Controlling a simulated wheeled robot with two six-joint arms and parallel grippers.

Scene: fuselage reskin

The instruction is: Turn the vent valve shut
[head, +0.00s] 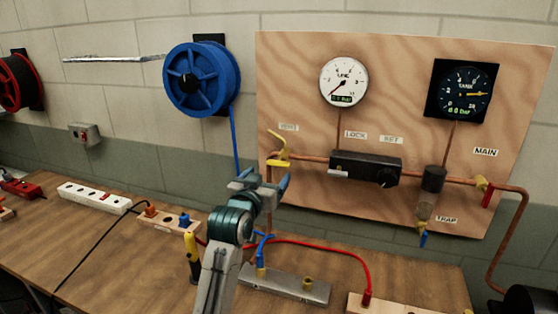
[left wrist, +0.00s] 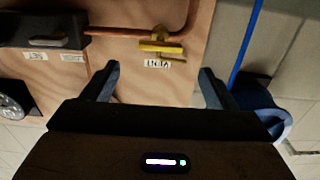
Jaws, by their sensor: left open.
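The vent valve (head: 278,152) has a yellow handle and sits at the left end of the copper pipe on the plywood board, beside its VENT label (head: 289,127). In the left wrist view, which is upside down, the yellow handle (left wrist: 160,47) lies roughly along the horizontal pipe, with the label just below it in the picture. My left gripper (head: 262,184) is open and empty, just below the valve in the head view. In the left wrist view its fingers (left wrist: 160,74) stand either side of the label, short of the handle and apart from it. My right gripper is out of view.
The board (head: 400,45) carries a white line gauge (head: 343,81), a black tank gauge (head: 464,92), a black regulator (head: 365,170) and a red main handle (head: 487,195). A blue hose reel (head: 202,78) hangs left. Hoses and metal blocks lie on the bench (head: 120,255).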

